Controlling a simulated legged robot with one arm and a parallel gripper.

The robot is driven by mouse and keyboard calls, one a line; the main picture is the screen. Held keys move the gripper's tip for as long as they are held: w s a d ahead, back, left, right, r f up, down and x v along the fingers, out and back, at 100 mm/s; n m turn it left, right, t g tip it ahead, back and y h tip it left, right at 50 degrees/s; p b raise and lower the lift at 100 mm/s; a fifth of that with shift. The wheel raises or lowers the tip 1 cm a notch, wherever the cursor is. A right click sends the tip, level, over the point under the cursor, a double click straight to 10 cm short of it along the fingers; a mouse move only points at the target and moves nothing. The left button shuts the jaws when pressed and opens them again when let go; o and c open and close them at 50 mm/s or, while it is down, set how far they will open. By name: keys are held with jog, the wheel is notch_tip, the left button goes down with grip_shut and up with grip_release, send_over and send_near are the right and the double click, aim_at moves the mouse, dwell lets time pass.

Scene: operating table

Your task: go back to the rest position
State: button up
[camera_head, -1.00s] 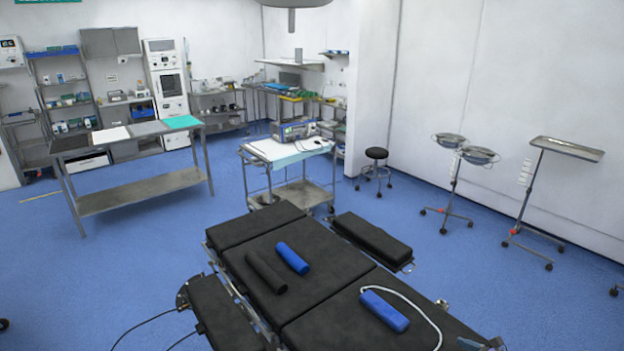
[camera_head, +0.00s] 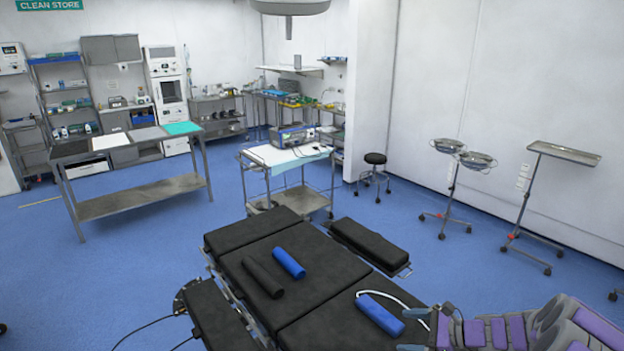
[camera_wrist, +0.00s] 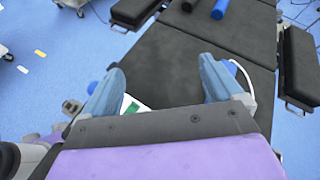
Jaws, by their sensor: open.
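My gripper (camera_head: 415,331) is at the lower right of the head view, with my purple arm behind it. It is over the near end of the black operating table (camera_head: 335,325). In the wrist view the two blue-grey fingers of my gripper (camera_wrist: 160,76) stand wide apart with nothing held between them. A blue block (camera_head: 380,314) with a white cord lies on the table just left of my gripper in the head view. A white and green item (camera_wrist: 131,104) shows low between the fingers in the wrist view, partly hidden.
A blue roll (camera_head: 289,262) and a dark roll (camera_head: 262,277) lie farther up the table. A padded arm board (camera_head: 370,243) is on its right side. A cart (camera_head: 290,155), a stool (camera_head: 375,160) and stands (camera_head: 565,153) are beyond. Blue floor is clear between them.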

jog(key=s+a+r+n+g+h, duration=0.1)
jog(key=s+a+r+n+g, duration=0.2)
jog(key=s+a+r+n, duration=0.45)
jog(key=s+a+r+n+g+h, duration=0.1)
jog(key=s+a+r+n+g, duration=0.3)
jog(key=s+a, duration=0.45)
jog(key=s+d+r+n+h, duration=0.2)
jog(key=s+n+h, duration=0.2)
jog(key=s, duration=0.8)
jog(key=s+d+r+n+h, duration=0.1)
jog(key=s+r+n+h, duration=0.2)
jog(key=s, duration=0.9)
jog(key=n+h, duration=0.2)
jog(key=shift+s+d+g+h, duration=0.2)
jog(key=shift+d+g+h, duration=0.2)
jog(key=shift+a, duration=0.25)
